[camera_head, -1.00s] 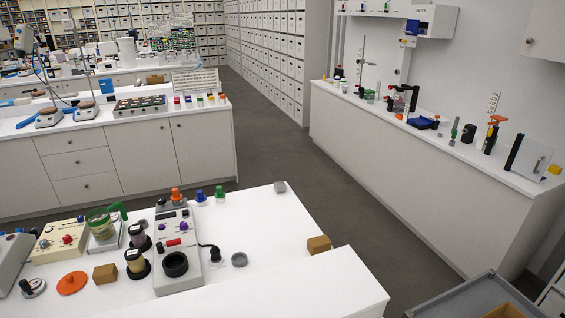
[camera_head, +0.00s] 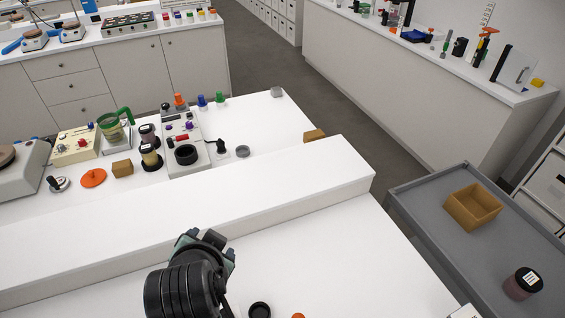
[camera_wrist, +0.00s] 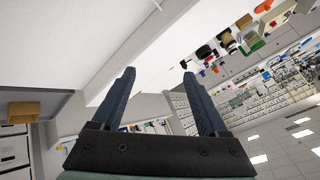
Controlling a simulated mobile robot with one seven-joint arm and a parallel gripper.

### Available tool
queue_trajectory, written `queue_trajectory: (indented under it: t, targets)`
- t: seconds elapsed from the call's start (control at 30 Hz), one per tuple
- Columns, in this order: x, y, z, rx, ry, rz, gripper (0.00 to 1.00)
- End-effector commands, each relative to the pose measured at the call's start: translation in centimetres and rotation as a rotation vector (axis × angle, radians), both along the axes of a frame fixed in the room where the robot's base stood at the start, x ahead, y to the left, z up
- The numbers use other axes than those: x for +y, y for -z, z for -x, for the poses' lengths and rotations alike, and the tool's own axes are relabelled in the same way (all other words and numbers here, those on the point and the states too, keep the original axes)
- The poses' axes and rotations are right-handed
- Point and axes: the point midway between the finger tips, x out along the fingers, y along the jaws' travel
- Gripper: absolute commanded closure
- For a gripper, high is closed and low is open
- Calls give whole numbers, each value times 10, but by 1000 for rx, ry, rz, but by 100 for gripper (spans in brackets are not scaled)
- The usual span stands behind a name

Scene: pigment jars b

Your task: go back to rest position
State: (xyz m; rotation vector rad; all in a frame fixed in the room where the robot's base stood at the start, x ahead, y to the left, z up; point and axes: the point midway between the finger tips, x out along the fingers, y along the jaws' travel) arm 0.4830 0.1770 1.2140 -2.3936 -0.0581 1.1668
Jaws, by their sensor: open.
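My gripper shows in the wrist view (camera_wrist: 157,85) with its two dark fingers apart and nothing between them. It is open and empty. In the head view my black wrist and arm end rise at the bottom centre, over the near part of the white bench (camera_head: 330,255). The fingertips are hard to make out there. The wrist view is tilted, with the bench and room slanting across it.
A raised white ledge (camera_head: 200,225) crosses the bench. Behind it stand jars (camera_head: 150,158), a green-handled jug (camera_head: 113,128) and instruments. At right, a grey cart (camera_head: 440,215) holds a wooden box (camera_head: 472,207) and a dark-lidded jar (camera_head: 523,283). A black ring (camera_head: 259,310) lies near my arm.

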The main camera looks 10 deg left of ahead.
Motion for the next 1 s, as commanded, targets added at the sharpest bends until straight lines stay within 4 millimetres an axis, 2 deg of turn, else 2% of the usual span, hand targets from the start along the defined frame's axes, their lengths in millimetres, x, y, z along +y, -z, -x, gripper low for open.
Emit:
queue_trajectory:
  t: [0.03, 0.1, 0.17, 0.2, 0.27, 0.3, 0.37, 0.4, 0.53, 0.6, 0.73, 0.83, 1.0]
  targets:
    - [-8, -28, -23, -131, -7, -9, 23]
    - [-22, -75, -47, -313, -16, -2, 23]
    - [-36, -116, -62, -470, -18, 14, 23]
    - [-46, -145, -69, -574, -16, 29, 23]
    - [-62, -188, -74, -729, -5, 63, 23]
    - [-74, -216, -74, -833, 6, 89, 23]
    - [-92, -259, -69, -985, 30, 136, 23]
    - [-104, -286, -61, -1085, 48, 174, 23]
    - [-140, -361, -26, -1371, 127, 300, 23]
    - [-154, -390, -5, -1488, 171, 363, 23]
    - [-171, -422, 26, -1627, 233, 449, 23]
    - [-177, -433, 38, -1674, 257, 481, 23]
    - [-178, -436, 40, -1684, 262, 489, 23]
